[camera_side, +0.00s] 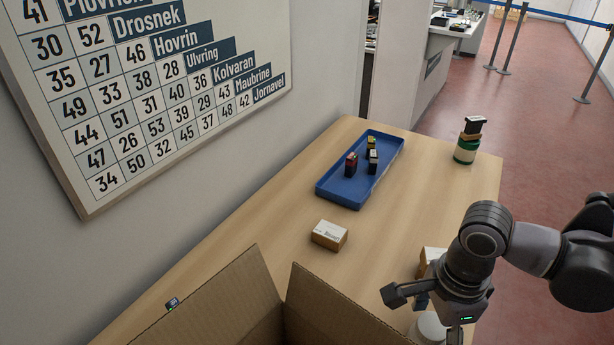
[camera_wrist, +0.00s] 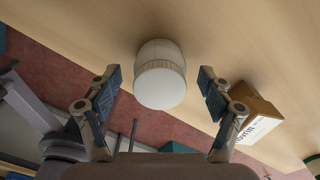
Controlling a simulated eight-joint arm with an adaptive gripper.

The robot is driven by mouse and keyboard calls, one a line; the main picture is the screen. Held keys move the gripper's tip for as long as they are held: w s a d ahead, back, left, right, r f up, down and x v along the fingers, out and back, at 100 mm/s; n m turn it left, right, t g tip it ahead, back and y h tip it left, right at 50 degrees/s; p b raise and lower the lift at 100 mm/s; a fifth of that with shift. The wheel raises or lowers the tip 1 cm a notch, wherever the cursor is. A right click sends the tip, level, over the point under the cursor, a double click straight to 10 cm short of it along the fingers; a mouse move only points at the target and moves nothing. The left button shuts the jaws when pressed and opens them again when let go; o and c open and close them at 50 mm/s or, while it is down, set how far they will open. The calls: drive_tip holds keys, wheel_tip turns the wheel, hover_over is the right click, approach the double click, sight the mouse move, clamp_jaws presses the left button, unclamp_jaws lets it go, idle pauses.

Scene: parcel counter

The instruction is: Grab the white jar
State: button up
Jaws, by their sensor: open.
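The white jar (camera_side: 428,328) stands on the wooden counter near the bottom of the side view, partly hidden by my gripper (camera_side: 424,312). In the wrist view the white jar (camera_wrist: 160,76) is at the upper middle, with a pale rounded end facing the camera. My gripper (camera_wrist: 159,80) is open, with one finger to the left of the jar and one to the right. Visible gaps separate both fingers from the jar, and nothing is held.
A small brown-and-white box (camera_wrist: 256,114) lies close to the right finger. An open cardboard box (camera_side: 225,305) stands at the front. Another small carton (camera_side: 329,235), a blue tray (camera_side: 337,194) with small items, and a loaded green-and-white container (camera_side: 465,152) are farther off.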

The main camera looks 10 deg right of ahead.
drive_tip(key=c, duration=1.3)
drive_tip(key=shift+c, duration=0.2)
drive_tip(key=shift+r, duration=0.1)
